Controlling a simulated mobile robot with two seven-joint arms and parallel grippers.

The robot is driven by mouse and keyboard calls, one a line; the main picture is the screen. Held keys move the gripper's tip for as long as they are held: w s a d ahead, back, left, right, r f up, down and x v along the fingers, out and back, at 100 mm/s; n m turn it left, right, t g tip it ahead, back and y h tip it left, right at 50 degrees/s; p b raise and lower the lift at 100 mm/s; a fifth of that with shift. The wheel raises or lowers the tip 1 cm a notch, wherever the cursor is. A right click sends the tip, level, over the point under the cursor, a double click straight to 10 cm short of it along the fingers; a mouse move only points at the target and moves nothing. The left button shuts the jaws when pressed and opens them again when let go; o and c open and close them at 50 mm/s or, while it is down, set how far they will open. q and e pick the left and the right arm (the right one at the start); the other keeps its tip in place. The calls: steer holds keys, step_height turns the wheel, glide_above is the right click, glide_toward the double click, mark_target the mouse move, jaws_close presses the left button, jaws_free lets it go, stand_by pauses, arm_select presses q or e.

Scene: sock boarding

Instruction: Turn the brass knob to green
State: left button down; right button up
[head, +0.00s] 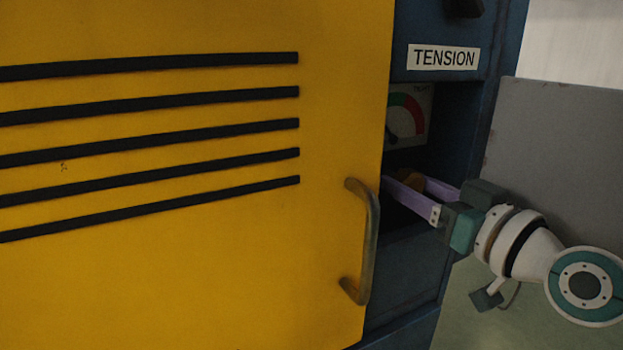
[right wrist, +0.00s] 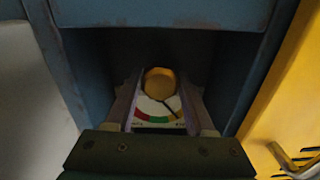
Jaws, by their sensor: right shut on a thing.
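The brass knob (head: 411,175) sits inside the recess under the TENSION label. It also shows as a round yellow disc in the right wrist view (right wrist: 160,82). My right gripper (head: 407,182) reaches in from the right with its lilac fingers on either side of the knob, shut on it. The tension dial (head: 411,112) is above the knob, partly hidden by the yellow door. In the right wrist view the dial (right wrist: 158,110) appears inverted, with red at left and green in the middle. Its dark needle slants toward the right side, off the green. My left gripper is not in view.
The yellow door (head: 200,260) stands open, its edge and brass handle (head: 368,240) close left of my right fingers. The blue cabinet (head: 500,40) walls enclose the recess narrowly. A grey panel (head: 560,150) stands at the right.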

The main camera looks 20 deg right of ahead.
jaws_close()
steer(key=shift+m, duration=0.3)
steer(key=m, duration=0.4)
steer(key=shift+p, duration=0.35)
steer(key=m, duration=0.5)
steer(key=shift+m, duration=0.9)
steer(key=o, duration=1.2)
jaws_free()
